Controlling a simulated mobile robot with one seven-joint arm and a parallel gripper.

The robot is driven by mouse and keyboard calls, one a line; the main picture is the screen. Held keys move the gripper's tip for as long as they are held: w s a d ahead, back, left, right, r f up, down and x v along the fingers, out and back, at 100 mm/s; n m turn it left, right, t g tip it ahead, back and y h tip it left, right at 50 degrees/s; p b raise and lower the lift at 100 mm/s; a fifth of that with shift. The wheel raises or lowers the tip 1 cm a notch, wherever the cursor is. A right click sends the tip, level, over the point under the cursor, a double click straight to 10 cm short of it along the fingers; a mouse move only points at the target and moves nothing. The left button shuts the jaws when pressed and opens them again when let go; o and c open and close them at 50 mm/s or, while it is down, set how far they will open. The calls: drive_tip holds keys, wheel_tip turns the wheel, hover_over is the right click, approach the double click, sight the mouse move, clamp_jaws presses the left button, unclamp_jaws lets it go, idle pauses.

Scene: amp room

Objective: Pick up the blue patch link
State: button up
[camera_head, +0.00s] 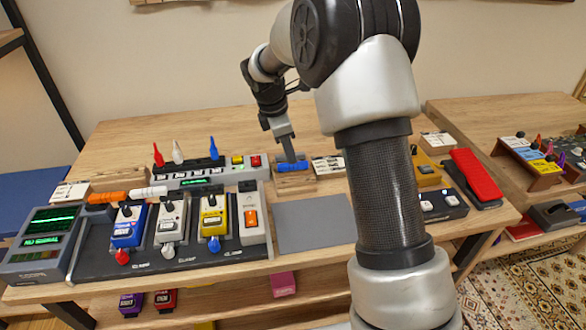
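The blue patch link (293,166) is a short blue bar lying on a small wooden block (295,184) near the middle of the table. My gripper (290,158) reaches down from above, its tip right at the blue patch link and overlapping it in the head view. The fingers are small and seen edge-on, so I cannot tell whether they are apart or closed on the link. The link appears to rest on its block.
An orange link (108,197) and a white link (148,192) lie to the left, above a pedal board (180,262) with several pedals. Upright red, white and blue plugs (213,149) stand behind. A flat grey pad (313,222) lies in front of the block.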

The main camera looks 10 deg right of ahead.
sight(293, 168)
drive_tip(key=shift+b+x, duration=0.6)
drive_tip(key=shift+x, duration=2)
drive_tip(key=shift+w+a+f, duration=0.1)
drive_tip(key=shift+f, duration=0.15)
clamp_jaws()
drive_tip(key=shift+r, duration=0.1)
